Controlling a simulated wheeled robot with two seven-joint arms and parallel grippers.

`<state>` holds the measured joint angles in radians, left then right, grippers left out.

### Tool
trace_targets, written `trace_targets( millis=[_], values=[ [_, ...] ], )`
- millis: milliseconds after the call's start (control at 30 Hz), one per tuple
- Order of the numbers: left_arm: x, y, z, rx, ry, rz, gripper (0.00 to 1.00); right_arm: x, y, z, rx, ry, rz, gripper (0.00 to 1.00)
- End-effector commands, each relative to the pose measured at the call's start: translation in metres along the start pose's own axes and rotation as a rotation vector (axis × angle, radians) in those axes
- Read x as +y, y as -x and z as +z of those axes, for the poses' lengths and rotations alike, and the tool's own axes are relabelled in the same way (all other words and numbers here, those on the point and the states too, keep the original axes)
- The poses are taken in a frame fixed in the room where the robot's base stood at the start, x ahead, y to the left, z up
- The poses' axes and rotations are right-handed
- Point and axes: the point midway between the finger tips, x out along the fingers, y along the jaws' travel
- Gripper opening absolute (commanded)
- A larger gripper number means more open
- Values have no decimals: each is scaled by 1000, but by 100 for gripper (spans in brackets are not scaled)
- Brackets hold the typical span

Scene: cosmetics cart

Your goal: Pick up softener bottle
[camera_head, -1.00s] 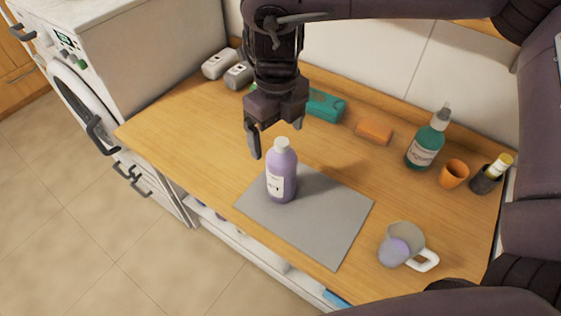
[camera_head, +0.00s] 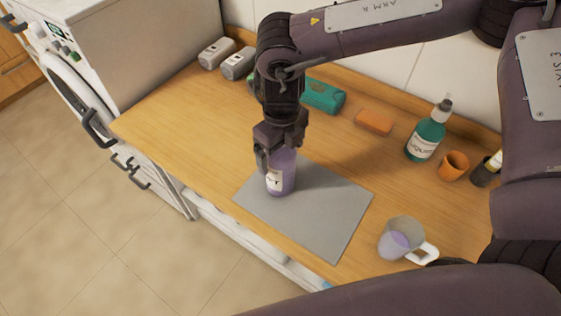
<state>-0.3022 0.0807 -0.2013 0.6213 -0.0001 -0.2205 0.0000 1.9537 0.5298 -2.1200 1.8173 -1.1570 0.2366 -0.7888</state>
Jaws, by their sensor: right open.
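The softener bottle (camera_head: 281,177) is purple with a white label and stands upright on the grey mat (camera_head: 328,220). My right gripper (camera_head: 274,160) points down over the bottle's upper part and hides its cap. It is open, with one finger showing at the bottle's left side. The other finger is hidden or hard to make out, and I cannot tell whether the fingers touch the bottle. My left gripper does not show.
A measuring cup (camera_head: 401,240) with purple liquid stands right of the mat. A green spray bottle (camera_head: 426,136), orange cup (camera_head: 455,166), orange block (camera_head: 374,121), teal pack (camera_head: 323,97) and two grey bottles (camera_head: 238,64) line the back. The counter's left part is clear.

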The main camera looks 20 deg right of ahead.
Motion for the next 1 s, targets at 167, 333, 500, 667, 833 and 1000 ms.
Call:
trace_targets(
  millis=[167, 333, 500, 667, 833, 1000],
  values=[
    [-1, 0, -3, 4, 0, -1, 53, 0, -1, 0, -1, 0, 0, 90],
    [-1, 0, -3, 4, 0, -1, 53, 0, -1, 0, -1, 0, 0, 71],
    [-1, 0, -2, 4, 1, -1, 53, 0, -1, 0, -1, 0, 0, 49],
    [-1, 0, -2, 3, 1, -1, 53, 0, -1, 0, -1, 0, 0, 28],
    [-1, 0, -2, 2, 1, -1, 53, 0, 0, 1, -3, 0, 0, 11],
    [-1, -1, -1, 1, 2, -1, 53, 0, 0, 1, -3, 0, 0, 11]
  ],
)
